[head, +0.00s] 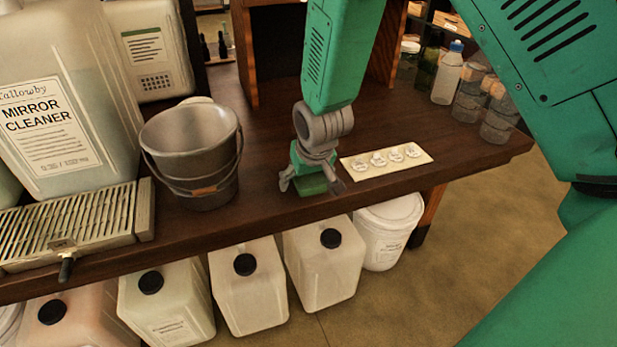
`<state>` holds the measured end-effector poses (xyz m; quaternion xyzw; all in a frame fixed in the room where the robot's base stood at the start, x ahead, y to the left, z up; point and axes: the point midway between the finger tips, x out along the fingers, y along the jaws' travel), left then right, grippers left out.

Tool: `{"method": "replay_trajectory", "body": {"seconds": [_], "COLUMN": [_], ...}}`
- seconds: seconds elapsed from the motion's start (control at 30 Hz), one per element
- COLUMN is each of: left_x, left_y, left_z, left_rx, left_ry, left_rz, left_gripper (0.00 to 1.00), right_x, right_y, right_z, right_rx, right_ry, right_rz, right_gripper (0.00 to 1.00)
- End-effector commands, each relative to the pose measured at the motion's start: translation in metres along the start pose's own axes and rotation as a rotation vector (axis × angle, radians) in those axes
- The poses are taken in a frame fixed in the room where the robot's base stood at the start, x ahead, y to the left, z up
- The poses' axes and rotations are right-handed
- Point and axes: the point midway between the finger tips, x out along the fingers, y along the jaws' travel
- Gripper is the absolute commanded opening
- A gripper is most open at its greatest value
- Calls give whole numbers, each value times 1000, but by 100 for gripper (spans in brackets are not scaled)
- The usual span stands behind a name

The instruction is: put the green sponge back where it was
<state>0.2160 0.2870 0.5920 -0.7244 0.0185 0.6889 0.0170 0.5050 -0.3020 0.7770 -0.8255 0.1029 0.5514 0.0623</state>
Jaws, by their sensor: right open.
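The green sponge (311,186) lies on the dark wooden counter (262,205), close to its front edge. It is partly hidden under my right gripper. My right gripper (311,188) points down over the sponge with its fingers spread, one on the left and one on the right of it. Whether the fingers touch the sponge is too small to tell. My left gripper is out of view.
A grey metal bucket (196,160) stands left of the sponge, and a pale strip with several round pieces (386,160) lies to its right. A mirror cleaner jug (62,110) and slatted drip tray (75,228) are at left. Bottles (448,75) stand at right.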

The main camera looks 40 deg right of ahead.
Motion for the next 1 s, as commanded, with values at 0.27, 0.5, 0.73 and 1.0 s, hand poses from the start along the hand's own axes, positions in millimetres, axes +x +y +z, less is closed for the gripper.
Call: {"method": "replay_trajectory", "body": {"seconds": [0.27, 0.5, 0.73, 1.0], "left_x": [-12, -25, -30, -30], "left_y": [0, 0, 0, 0], "left_z": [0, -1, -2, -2], "left_rx": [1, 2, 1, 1], "left_ry": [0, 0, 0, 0], "left_rz": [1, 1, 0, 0], "left_gripper": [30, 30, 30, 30], "right_x": [-37, -91, -117, -104], "right_y": [7, 2, 0, 8], "right_z": [-2, -2, -1, 12], "right_rx": [7, 3, 3, -8], "right_ry": [1, 2, 1, -22], "right_rz": [-8, -1, 2, -2], "right_gripper": [74, 74, 74, 74]}}
